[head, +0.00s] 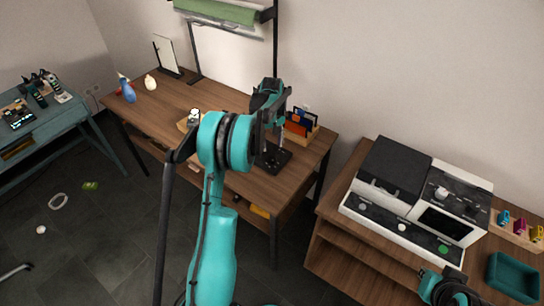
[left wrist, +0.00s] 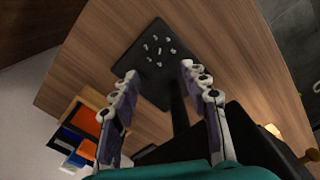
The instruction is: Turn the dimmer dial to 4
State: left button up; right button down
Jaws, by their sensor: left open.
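A flat black plate (head: 272,158) lies on the wooden desk (head: 225,103), below my left gripper. It also shows in the left wrist view (left wrist: 128,62), with several small white marks (left wrist: 157,50) in a ring on its face. I take it for the dimmer. The dial's pointer and the numbers are too small to read. My left gripper (head: 268,136) points down over the plate. In the left wrist view its fingers (left wrist: 159,70) stand apart with nothing between them, and the ring of marks shows beyond their tips. I cannot tell whether they touch it.
A wooden organiser (head: 298,134) with coloured items stands just right of the plate. A dark bar (left wrist: 179,108) runs from the plate in the left wrist view. A blue spray bottle (head: 127,90) stands at the desk's left. A black-and-white machine (head: 415,205) fills the right table.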

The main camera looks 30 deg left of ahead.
aim_at(272, 159)
pick_arm(q)
jog(key=shift+f+n, duration=0.2)
jog(key=shift+n, duration=0.7)
jog(key=shift+f, duration=0.2)
notch_tip(272, 159, down, 8)
jog(key=b, duration=0.2)
jog(key=shift+r+b, duration=0.25)
jog(key=shift+b, duration=0.1)
grip_shut()
